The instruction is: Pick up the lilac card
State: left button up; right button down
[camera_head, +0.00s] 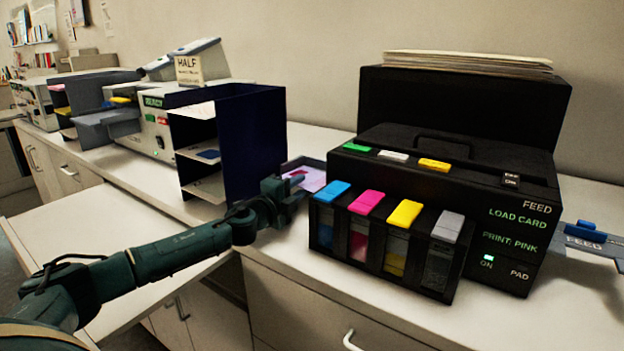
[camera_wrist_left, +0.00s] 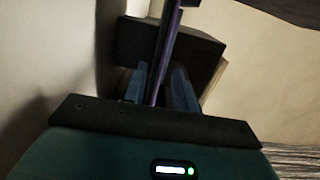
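The lilac card (camera_head: 311,180) lies in a shallow dark tray (camera_head: 303,162) behind the left end of the black printer. Part of the card is hidden by my left gripper and the printer. My left gripper (camera_head: 298,188) is at the near left edge of the tray, close to the card. In the left wrist view its two fingers (camera_wrist_left: 157,88) stand apart. A thin purple strip (camera_wrist_left: 168,45), seen edge-on, runs between them, with a gap visible on the left side; I cannot tell whether it is the card or the tray edge. My right gripper is not in view.
The black printer (camera_head: 512,240) with blue, pink, yellow and grey ink tanks stands right of my left gripper. A dark blue open shelf unit (camera_head: 250,130) stands close on the left. The white counter (camera_head: 290,250) is bare in front of the gripper.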

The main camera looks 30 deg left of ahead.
pick_arm(q)
jog(key=shift+c, duration=0.2)
grip_shut()
dwell(0.3)
